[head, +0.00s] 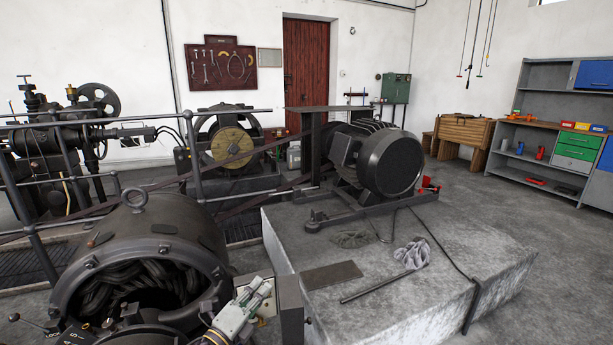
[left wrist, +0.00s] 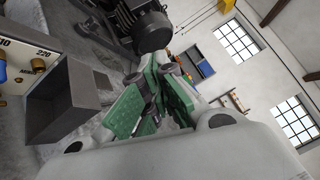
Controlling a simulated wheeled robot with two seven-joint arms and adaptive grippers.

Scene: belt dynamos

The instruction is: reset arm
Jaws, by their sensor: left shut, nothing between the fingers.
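My left gripper (head: 262,289) is at the bottom middle of the head view, pale grey with its fingertips pointing up and to the right. It is in front of the near dark machine's round opening and left of a small grey metal box (head: 290,310). In the left wrist view its green-padded fingers (left wrist: 157,88) are close together, with nothing held between them. The grey box (left wrist: 65,103) shows left of the fingers there, apart from them. My right gripper is not in view.
A large open dynamo housing (head: 150,250) stands at lower left. Railings and belts cross the left side. Floor is free at right, before the shelves (head: 560,130).

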